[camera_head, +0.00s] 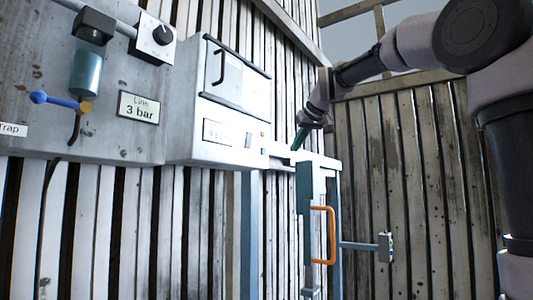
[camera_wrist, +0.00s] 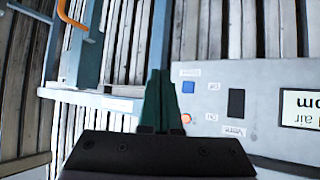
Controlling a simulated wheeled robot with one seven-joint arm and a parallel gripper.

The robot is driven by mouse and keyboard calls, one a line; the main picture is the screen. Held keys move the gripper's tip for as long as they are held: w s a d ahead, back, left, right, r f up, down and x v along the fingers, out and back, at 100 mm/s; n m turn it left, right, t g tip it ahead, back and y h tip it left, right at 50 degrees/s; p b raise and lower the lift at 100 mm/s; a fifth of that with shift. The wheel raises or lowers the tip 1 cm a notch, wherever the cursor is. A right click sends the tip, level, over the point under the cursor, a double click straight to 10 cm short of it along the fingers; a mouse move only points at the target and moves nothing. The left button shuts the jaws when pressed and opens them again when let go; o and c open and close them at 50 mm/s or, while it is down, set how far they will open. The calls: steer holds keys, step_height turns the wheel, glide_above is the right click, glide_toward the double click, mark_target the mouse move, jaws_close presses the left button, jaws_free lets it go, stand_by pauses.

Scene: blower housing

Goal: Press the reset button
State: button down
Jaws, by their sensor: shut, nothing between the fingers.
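The white control box (camera_head: 222,105) hangs on the plank wall in the head view. Its face (camera_wrist: 265,75) fills the right of the wrist view, upside down. A small orange-red round part (camera_wrist: 186,118) is near the button. My gripper (camera_wrist: 160,73) is shut and empty, with its fingertips just left of the blue button in the wrist view. I cannot tell how far they are from the panel. In the head view my gripper (camera_head: 297,142) is right of the box.
A black rocker switch (camera_wrist: 236,103) and a display (camera_wrist: 300,108) share the panel. A pale ledge (camera_wrist: 90,99) runs beside the box. An orange handle (camera_head: 330,235) on a blue-grey frame stands below my arm. A grey panel (camera_head: 60,110) with valve parts is at left.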

glide_toward(266, 155)
steer(key=shift+d+f+x, duration=0.1)
steer(key=shift+d+x, duration=0.1)
steer(key=shift+x, duration=0.65)
steer(key=shift+d+f+x, duration=0.1)
steer(key=shift+d+x, duration=0.05)
steer(key=shift+x, duration=0.75)
steer(key=shift+d+f+x, duration=0.1)
steer(key=shift+d+x, duration=0.1)
steer(key=shift+x, duration=0.65)
steer(key=shift+w+a+r, duration=0.1)
steer(key=shift+w+a, duration=0.15)
steer(key=shift+a, duration=0.1)
steer(key=shift+w+a, duration=0.25)
steer(key=shift+a, duration=0.15)
stand_by(0.8)
steer(key=shift+d, duration=0.1)
steer(key=shift+s+d, duration=0.45)
steer(key=shift+d, duration=0.2)
steer(key=shift+s+d, duration=0.7)
steer(key=shift+d, duration=0.35)
steer(key=shift+s+d, duration=0.7)
steer(key=shift+d, duration=0.35)
